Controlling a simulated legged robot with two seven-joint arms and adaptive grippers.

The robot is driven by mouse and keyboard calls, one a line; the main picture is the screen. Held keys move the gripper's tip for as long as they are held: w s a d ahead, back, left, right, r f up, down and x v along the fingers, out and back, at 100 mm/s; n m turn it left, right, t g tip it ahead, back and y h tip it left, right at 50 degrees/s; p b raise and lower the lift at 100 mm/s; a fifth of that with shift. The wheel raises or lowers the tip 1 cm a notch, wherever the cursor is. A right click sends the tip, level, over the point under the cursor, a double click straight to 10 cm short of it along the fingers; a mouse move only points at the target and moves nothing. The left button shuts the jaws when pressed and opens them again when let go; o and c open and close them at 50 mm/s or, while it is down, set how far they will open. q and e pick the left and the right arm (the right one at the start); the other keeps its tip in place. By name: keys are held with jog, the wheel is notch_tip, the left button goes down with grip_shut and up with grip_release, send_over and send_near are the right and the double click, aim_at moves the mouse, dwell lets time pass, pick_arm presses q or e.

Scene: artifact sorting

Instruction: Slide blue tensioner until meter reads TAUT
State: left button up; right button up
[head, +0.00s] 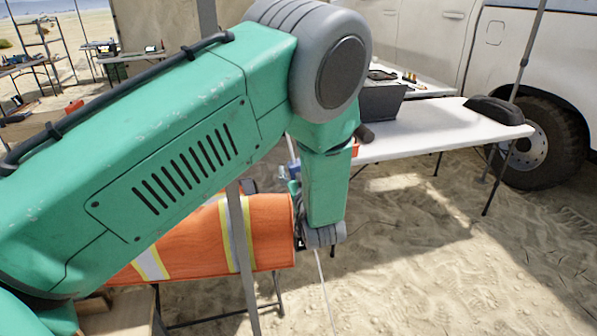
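My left arm crosses the view from the left and bends down at the centre. My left gripper (301,242) is mostly hidden behind its grey wrist at the arm's lower end, so its fingers do not show clearly. A small blue part (284,173), possibly the tensioner, shows just left of my forearm and is largely covered by it. A thin pale line (321,280) runs down past the wrist to the sand. I cannot tell whether the gripper touches the blue part or the line. No meter can be made out. My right gripper is not in view.
An orange cover with reflective stripes (268,228) lies over a stand beside the wrist. A grey pole (241,255) rises in front of it. A white table (440,128) with a grey box (382,101) stands behind, near a white vehicle (420,35). Open sand lies at right.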

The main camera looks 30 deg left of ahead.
pick_arm(q)
jog(key=shift+f, duration=0.1)
jog(key=shift+s, duration=0.3)
jog(key=v, duration=1.1)
jog(key=shift+d, duration=0.3)
